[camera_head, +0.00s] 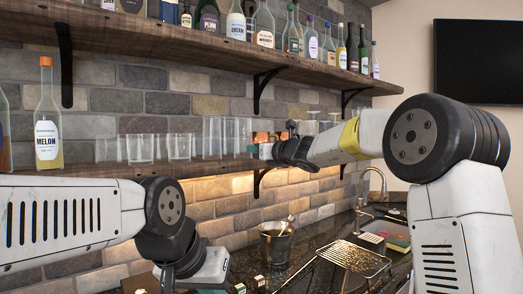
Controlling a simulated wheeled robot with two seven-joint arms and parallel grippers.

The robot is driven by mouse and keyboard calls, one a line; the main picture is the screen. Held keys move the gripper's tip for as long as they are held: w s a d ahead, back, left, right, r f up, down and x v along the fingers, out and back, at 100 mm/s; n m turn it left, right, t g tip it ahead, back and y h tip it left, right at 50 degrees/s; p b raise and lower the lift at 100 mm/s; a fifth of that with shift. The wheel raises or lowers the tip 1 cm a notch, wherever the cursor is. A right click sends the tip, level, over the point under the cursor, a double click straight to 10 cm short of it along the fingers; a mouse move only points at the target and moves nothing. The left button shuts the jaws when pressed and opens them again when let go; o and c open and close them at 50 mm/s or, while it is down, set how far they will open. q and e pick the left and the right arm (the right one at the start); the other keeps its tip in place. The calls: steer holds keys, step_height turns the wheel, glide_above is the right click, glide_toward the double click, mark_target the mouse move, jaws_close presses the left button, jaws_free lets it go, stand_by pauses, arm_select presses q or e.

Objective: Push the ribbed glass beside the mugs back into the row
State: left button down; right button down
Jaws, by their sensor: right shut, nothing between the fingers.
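Tall clear glasses (229,138) stand on the lower wooden shelf, left of the copper mugs (261,137). I cannot make out ribbing or tell which one is the ribbed glass. My right gripper (267,151) reaches in from the right at shelf height, its fingers shut and empty, pointing left at the front of the mugs. It partly hides the mugs and the shelf edge, and I cannot tell whether it touches any glass. My left arm comes in low at the left, below the shelf; its fingers are not in view.
Shorter glasses (140,148) and a melon bottle (48,125) stand farther left on the lower shelf (215,166). Stemmed glasses (333,115) are right of the mugs. Bottles line the upper shelf (170,42). An ice bucket (276,245) and wire rack (352,257) occupy the counter.

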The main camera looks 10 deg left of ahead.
stand_by(0.3)
steer(key=x, duration=0.5)
stand_by(0.4)
